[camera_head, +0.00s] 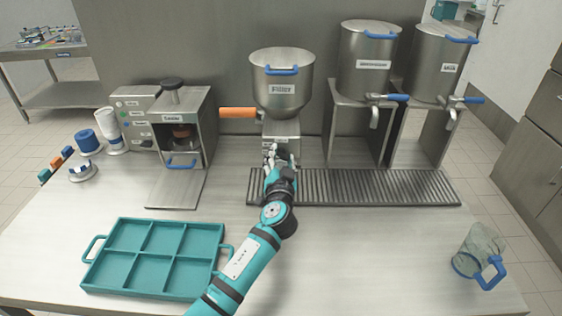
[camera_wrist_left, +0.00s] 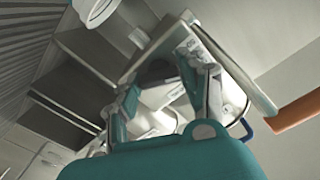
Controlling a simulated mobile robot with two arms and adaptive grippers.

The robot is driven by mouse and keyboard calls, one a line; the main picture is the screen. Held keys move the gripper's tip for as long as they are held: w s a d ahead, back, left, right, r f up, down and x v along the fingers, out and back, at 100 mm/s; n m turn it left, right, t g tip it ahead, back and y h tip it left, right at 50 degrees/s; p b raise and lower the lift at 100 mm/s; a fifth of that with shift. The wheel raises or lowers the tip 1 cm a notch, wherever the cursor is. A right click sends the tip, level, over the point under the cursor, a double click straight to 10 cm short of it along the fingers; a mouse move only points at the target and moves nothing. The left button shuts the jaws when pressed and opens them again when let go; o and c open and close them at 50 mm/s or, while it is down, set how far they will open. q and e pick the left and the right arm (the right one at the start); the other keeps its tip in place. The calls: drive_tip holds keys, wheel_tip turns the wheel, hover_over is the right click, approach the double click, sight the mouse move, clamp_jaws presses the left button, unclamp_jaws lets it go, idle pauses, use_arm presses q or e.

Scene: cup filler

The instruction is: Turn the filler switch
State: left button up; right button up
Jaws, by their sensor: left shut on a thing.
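The filler (camera_head: 283,95) is a steel hopper with a blue front handle and an orange side lever (camera_head: 238,113), standing at the back middle of the table. My left gripper (camera_head: 270,152) is at the front of the filler's lower housing (camera_head: 281,129), at its switch. In the left wrist view my left gripper (camera_wrist_left: 165,82) has its fingers around a dark part by the housing's panel. The gripper is shut on the filler switch, which is mostly hidden by the fingers. The orange lever (camera_wrist_left: 295,115) shows at the right there. My right gripper is not in view.
A ribbed drip grate (camera_head: 370,187) runs right, below two steel dispensers (camera_head: 368,60) with blue-handled taps. A steel machine (camera_head: 185,125) stands left. A teal tray (camera_head: 150,258) lies front left; a clear jug (camera_head: 478,248) with a blue handle is front right. The front middle right is clear.

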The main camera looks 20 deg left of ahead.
use_arm(q)
drive_tip(key=m, duration=0.5)
drive_tip(key=shift+m, duration=0.3)
drive_tip(key=m, duration=0.4)
drive_tip(key=shift+p, duration=0.3)
drive_tip(key=shift+f+m+p, duration=0.1)
drive_tip(key=shift+m+p, duration=0.2)
drive_tip(key=shift+m, duration=1.2)
drive_tip(key=o, duration=1.2)
drive_tip(key=shift+c, duration=0.2)
